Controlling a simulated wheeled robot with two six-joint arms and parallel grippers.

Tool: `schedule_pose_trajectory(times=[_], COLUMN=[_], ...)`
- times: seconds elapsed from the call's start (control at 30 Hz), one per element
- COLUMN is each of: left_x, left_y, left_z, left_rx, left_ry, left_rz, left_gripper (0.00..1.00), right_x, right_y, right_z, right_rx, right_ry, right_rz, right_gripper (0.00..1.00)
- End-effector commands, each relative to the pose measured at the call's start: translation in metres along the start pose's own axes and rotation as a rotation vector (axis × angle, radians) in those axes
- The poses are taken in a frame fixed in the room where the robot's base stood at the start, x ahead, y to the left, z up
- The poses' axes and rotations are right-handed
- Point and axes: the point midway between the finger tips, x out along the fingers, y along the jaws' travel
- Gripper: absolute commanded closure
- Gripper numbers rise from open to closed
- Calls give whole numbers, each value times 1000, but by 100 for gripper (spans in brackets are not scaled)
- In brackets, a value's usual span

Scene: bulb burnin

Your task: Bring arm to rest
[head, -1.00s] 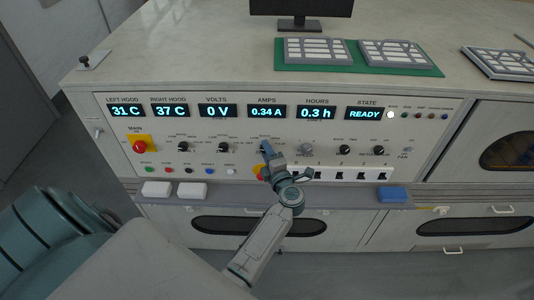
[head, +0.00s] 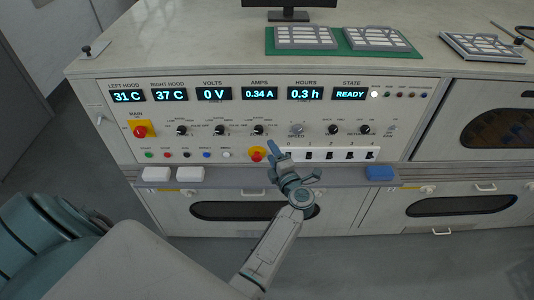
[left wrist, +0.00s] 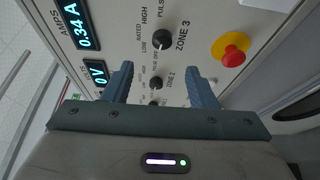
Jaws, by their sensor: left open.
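My left gripper (head: 274,150) is in front of the lower middle of the control panel (head: 405,110), just right of a red button on a yellow base (head: 257,154). In the left wrist view my left gripper (left wrist: 159,75) has its two blue fingers spread apart with nothing between them. The Zone 3 knob (left wrist: 161,39) and Zone 2 knob (left wrist: 156,83) show beyond the fingers; I cannot tell the exact gap to the panel. The Zone 3 knob also shows in the head view (head: 258,130), uncovered. My right gripper is not in view.
A shelf ledge (head: 330,175) below the panel carries two white blocks (head: 156,174) (head: 190,174) and a blue block (head: 380,173). A red main switch (head: 140,131) is at left. Floor lies clear in front.

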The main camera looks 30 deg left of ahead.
Motion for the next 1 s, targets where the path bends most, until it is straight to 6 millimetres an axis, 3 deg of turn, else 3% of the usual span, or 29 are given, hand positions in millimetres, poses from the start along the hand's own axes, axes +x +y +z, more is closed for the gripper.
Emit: schedule_pose_trajectory(times=[0.37,0.67,0.77,0.87,1.0], left_x=[-2,-3,-7,-20,-55], left_y=[0,-6,-35,-92,-192], left_z=[2,3,4,6,-5], left_rx=[0,24,143,366,697], left_ry=[0,-15,-88,-244,-508], left_rz=[0,7,36,75,84], left_gripper=[48,48,48,48,48], right_x=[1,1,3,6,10], right_y=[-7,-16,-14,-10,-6], right_z=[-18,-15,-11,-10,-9], right_rx=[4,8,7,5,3], right_ry=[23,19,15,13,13], right_rz=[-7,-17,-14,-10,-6], right_gripper=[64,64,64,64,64])
